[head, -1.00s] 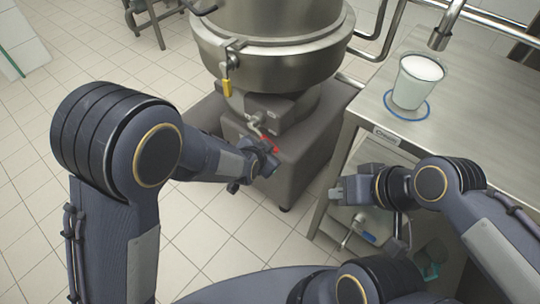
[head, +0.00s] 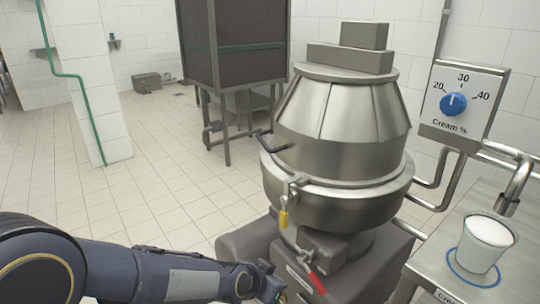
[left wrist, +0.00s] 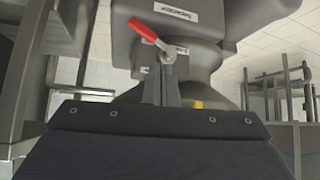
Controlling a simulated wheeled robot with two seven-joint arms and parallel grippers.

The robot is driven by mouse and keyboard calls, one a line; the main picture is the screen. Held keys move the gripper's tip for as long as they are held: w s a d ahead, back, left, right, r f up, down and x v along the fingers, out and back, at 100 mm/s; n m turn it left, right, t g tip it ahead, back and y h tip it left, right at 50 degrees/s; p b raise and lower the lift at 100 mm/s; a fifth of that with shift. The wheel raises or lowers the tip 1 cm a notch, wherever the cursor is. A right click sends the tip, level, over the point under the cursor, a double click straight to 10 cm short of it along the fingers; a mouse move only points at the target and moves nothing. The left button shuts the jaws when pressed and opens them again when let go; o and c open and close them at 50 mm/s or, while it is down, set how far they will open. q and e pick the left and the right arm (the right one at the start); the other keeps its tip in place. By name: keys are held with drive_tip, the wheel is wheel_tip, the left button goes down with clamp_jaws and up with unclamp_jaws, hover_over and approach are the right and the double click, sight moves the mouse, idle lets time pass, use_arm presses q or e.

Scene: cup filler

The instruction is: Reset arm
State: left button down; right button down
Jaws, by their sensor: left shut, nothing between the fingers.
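My left gripper (head: 272,292) is at the bottom edge of the head view, just left of the red-handled lever (head: 317,283) on the machine's front. Its fingers are shut with nothing between them. In the left wrist view, the closed fingers (left wrist: 167,92) point toward the machine, and the red handle (left wrist: 146,30) lies beyond them, apart from the tips as far as I can tell. My right gripper is out of view.
A large steel machine (head: 345,140) stands on a grey base ahead of me. A cup (head: 486,243) with white contents stands inside a blue ring on the steel table (head: 520,270) at right. A cream dial (head: 453,104) is behind it. The tiled floor (head: 150,215) at left is clear.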

use_arm(q)
drive_tip(key=s+a+r+n, duration=0.3)
drive_tip(key=s+a+r, duration=0.15)
drive_tip(key=a, duration=0.35)
drive_tip(key=s+a+r+n, duration=0.2)
drive_tip(key=s+a+r, duration=0.1)
drive_tip(key=s+a, duration=0.3)
drive_tip(key=s+a+n+y, duration=0.1)
drive_tip(key=s+a+n, duration=0.3)
drive_tip(key=s+a, duration=0.6)
wheel_tip(320, 180, up, 24)
drive_tip(key=s+d+g+p, duration=0.1)
drive_tip(key=s+d+p, duration=0.1)
drive_tip(key=p, duration=2.2)
drive_tip(key=shift+s+r+y+p, duration=0.2)
drive_tip(key=shift+y+p, duration=0.1)
drive_tip(key=shift+p, duration=0.1)
